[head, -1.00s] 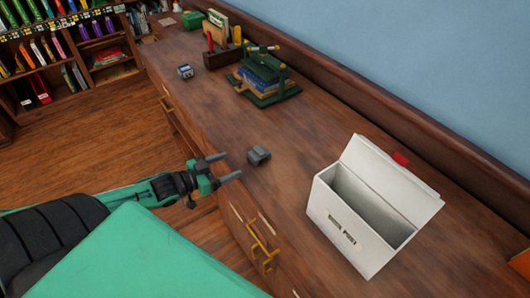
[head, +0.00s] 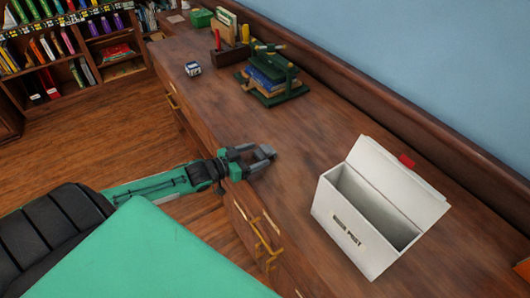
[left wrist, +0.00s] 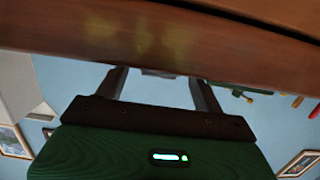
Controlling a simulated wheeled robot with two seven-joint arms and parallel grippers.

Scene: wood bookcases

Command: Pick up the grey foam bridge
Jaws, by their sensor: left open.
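The small grey foam bridge (head: 266,152) lies on the wooden desk near its front edge. My left gripper (head: 259,158) is open, with its two fingers reaching over the desk edge and around the bridge, one on each side. Part of the bridge is hidden by the fingers, and I cannot tell whether they touch it. In the left wrist view, the two fingers (left wrist: 158,88) stand apart, and a small grey sliver of the bridge (left wrist: 158,73) shows between them below the brown desk surface. My right gripper is not in view.
A white lidded box (head: 350,235) stands on the desk to the right. A green book press (head: 270,75) with books, a small blue-and-white item (head: 193,69) and a desk organizer (head: 232,50) stand farther back. The desk around the bridge is clear.

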